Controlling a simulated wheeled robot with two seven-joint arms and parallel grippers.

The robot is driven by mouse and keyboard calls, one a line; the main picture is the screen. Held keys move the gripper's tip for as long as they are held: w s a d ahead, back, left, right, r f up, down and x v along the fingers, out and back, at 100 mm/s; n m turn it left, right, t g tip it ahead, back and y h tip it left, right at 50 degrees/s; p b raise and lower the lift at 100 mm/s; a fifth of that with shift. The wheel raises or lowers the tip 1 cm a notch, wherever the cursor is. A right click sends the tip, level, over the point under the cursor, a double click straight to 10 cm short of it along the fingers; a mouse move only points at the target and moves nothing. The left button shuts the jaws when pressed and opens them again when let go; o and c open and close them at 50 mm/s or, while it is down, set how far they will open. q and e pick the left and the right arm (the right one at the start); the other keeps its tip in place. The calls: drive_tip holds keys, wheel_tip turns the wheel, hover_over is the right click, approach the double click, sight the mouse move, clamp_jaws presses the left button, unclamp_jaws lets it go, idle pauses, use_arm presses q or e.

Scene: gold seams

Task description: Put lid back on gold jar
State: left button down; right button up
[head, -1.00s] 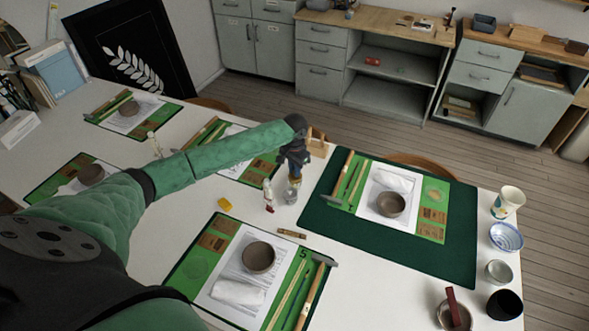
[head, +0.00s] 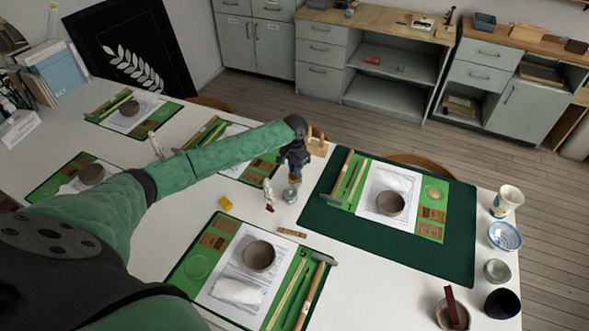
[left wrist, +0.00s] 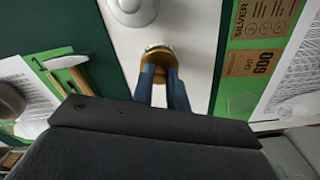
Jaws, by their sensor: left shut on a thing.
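My left gripper (head: 295,176) is low over the white table, just left of the dark green mat. It is shut on a round gold-coloured piece, which looks like the gold lid (left wrist: 157,63), between the blue fingers in the left wrist view. A pale rim shows at its far edge; I cannot tell whether a jar stands under it. A silver-grey jar (head: 290,196) stands close beside the gripper, and it also shows at the top of the left wrist view (left wrist: 133,9). My right gripper is not in view.
A small white bottle (head: 268,193) stands left of the silver jar. The dark green mat (head: 455,260) is on the right. A wooden stand (head: 318,142) is behind the gripper.

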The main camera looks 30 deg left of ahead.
use_arm(q)
drive_tip(key=shift+p, duration=0.5)
idle(0.3)
idle(0.4)
drive_tip(key=c, duration=0.8)
unclamp_jaws()
drive_tip(key=shift+r, duration=0.1)
drive_tip(key=shift+r+p, duration=3.4)
clamp_jaws()
